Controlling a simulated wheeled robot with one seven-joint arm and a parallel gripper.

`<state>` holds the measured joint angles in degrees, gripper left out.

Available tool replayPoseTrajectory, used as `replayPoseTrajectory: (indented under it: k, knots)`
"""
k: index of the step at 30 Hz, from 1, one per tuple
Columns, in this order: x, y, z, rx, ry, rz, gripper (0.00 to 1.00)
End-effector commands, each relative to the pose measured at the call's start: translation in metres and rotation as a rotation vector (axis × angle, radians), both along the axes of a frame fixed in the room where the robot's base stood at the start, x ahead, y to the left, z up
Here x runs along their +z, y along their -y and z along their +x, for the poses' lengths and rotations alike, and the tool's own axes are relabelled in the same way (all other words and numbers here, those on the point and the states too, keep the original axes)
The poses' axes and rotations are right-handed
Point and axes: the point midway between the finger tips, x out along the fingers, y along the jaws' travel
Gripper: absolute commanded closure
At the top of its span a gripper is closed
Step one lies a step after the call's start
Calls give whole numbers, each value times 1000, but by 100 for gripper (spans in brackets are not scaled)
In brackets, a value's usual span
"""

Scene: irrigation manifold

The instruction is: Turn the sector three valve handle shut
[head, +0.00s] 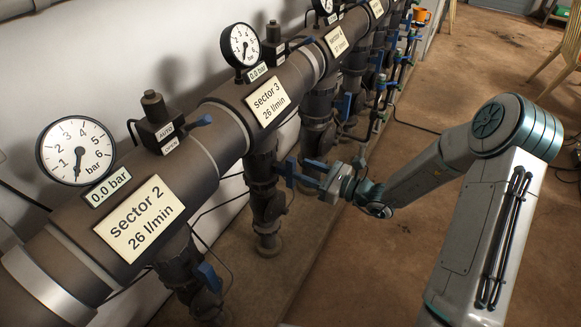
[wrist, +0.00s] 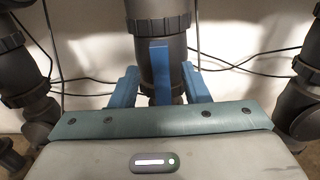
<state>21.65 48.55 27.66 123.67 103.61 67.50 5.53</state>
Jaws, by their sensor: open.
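The sector 3 valve handle (wrist: 160,68) is a flat blue lever. In the wrist view it stands upright in front of the dark vertical branch pipe (wrist: 160,18). My gripper (head: 304,172) is open, with one blue finger on each side of the handle in the wrist view. A gap shows between the handle and each finger, and I cannot tell how deep it sits between them. In the head view the fingers point left at the branch (head: 262,165) below the sector 3 label (head: 268,101). The handle and fingers look alike there and are hard to separate.
The sector 2 branch with its own blue handle (head: 209,276) stands nearer, at lower left. Further branches with blue handles line the pipe beyond. Thin cables run along the wall behind. The brown floor (head: 400,250) right of the pipe is mostly clear.

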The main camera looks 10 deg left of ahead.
Motion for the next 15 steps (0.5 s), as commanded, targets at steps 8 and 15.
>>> replayPoseTrajectory:
  k: [8,15]
  knots:
    - [-1,-41,14,2,2,-1,58]
    - [0,-50,17,0,0,0,58]
